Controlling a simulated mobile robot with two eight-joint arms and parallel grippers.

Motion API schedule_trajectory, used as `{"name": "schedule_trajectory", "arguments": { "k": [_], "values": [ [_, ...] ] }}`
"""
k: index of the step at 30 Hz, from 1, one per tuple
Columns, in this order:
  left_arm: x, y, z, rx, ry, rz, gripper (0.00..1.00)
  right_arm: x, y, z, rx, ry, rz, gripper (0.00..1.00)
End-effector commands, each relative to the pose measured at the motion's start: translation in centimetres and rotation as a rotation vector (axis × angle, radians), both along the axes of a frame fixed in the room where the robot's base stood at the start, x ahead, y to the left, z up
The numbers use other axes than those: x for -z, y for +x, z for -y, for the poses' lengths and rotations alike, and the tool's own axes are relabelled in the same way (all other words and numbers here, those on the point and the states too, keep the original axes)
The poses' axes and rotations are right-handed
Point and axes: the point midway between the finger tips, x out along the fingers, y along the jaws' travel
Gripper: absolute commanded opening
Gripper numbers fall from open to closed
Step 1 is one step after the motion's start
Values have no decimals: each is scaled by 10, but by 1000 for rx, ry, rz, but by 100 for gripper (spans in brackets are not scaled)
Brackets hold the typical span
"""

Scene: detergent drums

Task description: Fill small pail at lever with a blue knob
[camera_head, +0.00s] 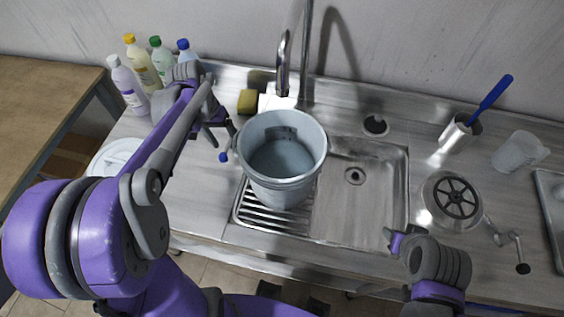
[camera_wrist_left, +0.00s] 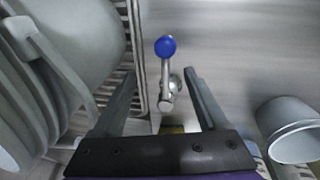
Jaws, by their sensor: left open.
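A grey pail (camera_head: 281,165) stands upright in the sink, over the ribbed rack, below the faucet (camera_head: 283,65). The lever's blue knob (camera_head: 223,157) is just left of the pail. In the left wrist view the blue knob (camera_wrist_left: 166,47) tops a metal lever (camera_wrist_left: 166,85). My left gripper (camera_head: 215,130) is open, and it also shows in the left wrist view (camera_wrist_left: 157,85). Its fingers lie on either side of the lever in that view, with no visible contact. My right gripper (camera_head: 393,240) is near the sink's front right corner; its jaws are unclear.
A yellow sponge (camera_head: 248,101) lies beside the faucet. Several bottles (camera_head: 138,72) stand at the back left. A grey round vessel (camera_wrist_left: 290,128) is right in the wrist view. A brush cup (camera_head: 458,136), clear jug (camera_head: 519,151) and round strainer (camera_head: 455,198) are right of the sink.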

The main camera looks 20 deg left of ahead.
Motion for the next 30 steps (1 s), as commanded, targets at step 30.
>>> {"name": "schedule_trajectory", "arguments": {
  "k": [30],
  "values": [
    [-44,-1,-7,-1,0,1,76,-25,12,0,0,0,22,50]
  ]
}}
